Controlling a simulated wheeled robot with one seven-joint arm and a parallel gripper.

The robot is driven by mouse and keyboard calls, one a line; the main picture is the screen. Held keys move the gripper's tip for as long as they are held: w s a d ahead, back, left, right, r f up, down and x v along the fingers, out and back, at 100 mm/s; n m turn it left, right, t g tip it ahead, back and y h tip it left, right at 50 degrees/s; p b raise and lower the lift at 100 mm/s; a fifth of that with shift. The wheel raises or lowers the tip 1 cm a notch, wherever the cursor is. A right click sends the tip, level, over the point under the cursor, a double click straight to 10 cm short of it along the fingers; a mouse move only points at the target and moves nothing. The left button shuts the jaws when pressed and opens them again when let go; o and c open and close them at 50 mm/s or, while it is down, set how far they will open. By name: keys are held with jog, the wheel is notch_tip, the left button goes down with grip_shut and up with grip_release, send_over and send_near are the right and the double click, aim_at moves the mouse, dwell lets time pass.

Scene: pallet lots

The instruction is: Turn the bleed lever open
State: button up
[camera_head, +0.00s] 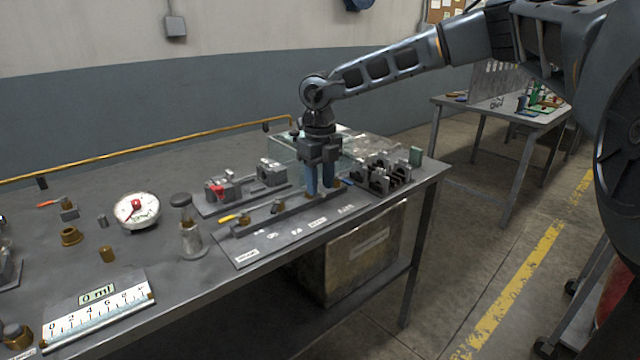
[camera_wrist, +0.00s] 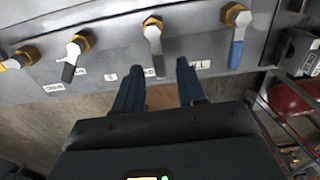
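The valve bar (camera_head: 300,205) lies along the front of the bench, with small labels on the plate before it. In the wrist view several levers on brass nuts stand in a row: a dark-tipped one (camera_wrist: 73,60), a middle one (camera_wrist: 153,38) and a blue-handled one (camera_wrist: 237,48). The labels are too small to tell surely which lever is the bleed lever. My gripper (camera_head: 320,191) points down over the right part of the bar. In the wrist view its blue fingers (camera_wrist: 157,76) are apart. The middle lever's dark end lies near the gap; contact cannot be told.
A yellow-handled lever (camera_head: 228,218) is at the bar's left end. Behind stand a red-handled fixture (camera_head: 217,189) and a clear case (camera_head: 285,150). Dark clamp blocks (camera_head: 380,176) are close right of my gripper. A glass bottle (camera_head: 190,238) and a round gauge (camera_head: 136,210) stand left.

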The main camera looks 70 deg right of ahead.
aim_at(320, 192)
notch_tip(320, 192, up, 7)
dwell(0.3)
dwell(0.5)
